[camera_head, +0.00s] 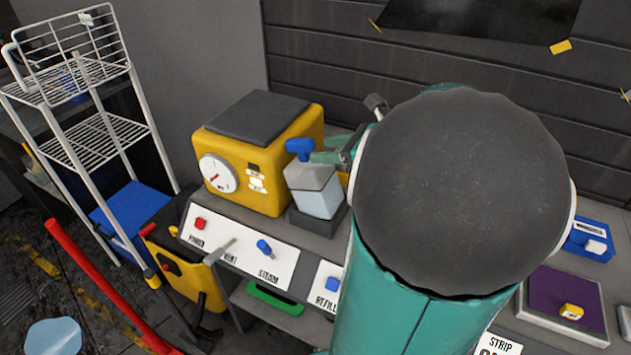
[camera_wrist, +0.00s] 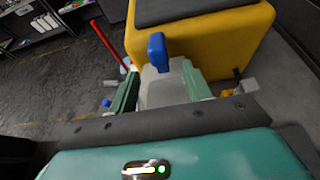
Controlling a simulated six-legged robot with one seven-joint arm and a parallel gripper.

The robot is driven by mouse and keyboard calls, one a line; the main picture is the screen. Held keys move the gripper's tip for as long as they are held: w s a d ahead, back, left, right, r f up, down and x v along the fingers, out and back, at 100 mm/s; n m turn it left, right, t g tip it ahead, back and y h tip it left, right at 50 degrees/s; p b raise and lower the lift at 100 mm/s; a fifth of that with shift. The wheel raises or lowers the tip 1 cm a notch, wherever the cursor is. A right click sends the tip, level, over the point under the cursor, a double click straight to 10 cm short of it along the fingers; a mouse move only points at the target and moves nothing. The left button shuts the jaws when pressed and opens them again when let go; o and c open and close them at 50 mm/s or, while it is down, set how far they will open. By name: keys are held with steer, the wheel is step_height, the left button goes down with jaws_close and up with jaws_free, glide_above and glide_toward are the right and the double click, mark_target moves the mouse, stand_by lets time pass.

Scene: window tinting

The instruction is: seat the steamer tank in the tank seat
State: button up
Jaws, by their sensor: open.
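The steamer tank (camera_head: 318,192) is a clear, grey-topped bottle with a blue cap, standing upright beside the yellow steamer. Its base is at the dark tank seat (camera_head: 325,228) and looks to be inside its rim; how deep it sits cannot be seen. In the wrist view the tank (camera_wrist: 160,90) stands between the two green fingers of my gripper (camera_wrist: 160,84). The fingers are open, one on each side of it, with a small gap visible. In the head view my gripper (camera_head: 334,156) reaches the tank's top from the right, mostly hidden by my arm.
The yellow steamer (camera_head: 283,150) with a dial stands left of the tank. In front is a white panel (camera_head: 250,248) with a red button, a lever and a blue knob. A wire rack (camera_head: 95,140) stands at left. A purple pad (camera_head: 560,300) lies at right.

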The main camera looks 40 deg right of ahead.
mark_target(315, 149)
steer(key=shift+w+a, duration=0.2)
steer(key=x, duration=0.5)
steer(key=shift+w+d, duration=0.15)
steer(key=shift+w, duration=0.1)
jaws_close()
